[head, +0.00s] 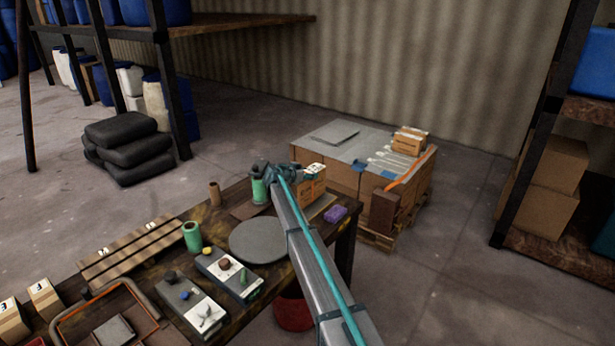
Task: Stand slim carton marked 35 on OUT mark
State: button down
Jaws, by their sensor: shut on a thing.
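A brown carton with a white top label (312,184) is at the far end of the workbench, just right of my arm's end. Its printing is too small to read, so I cannot confirm the number 35. My gripper (291,175) is at the carton's left side and is shut on it; my arm partly hides the fingers and the carton's lower left. Whether the carton's base touches the bench is not clear. I cannot make out an OUT mark; a pale flat patch (322,206) lies by the carton's foot.
A green cylinder (258,191) stands close left of my gripper. A round grey plate (257,240), a purple block (335,214), a green can (192,237) and two control boxes (228,273) share the bench. A loaded pallet (372,235) stands behind.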

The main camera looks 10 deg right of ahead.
jog(key=shift+f, duration=0.75)
jog(key=shift+c, duration=1.2)
grip_release()
jog(key=shift+s, duration=0.1)
jog(key=b+v, duration=0.2)
jog(key=v, duration=0.8)
jog(key=shift+s+a+b, duration=0.2)
jog(key=shift+s+b, duration=0.05)
jog(key=shift+b, duration=0.05)
jog(key=shift+s+a+r, duration=0.4)
jog(key=shift+a+r, duration=0.05)
jog(key=shift+a, duration=0.05)
jog(key=shift+r, duration=0.1)
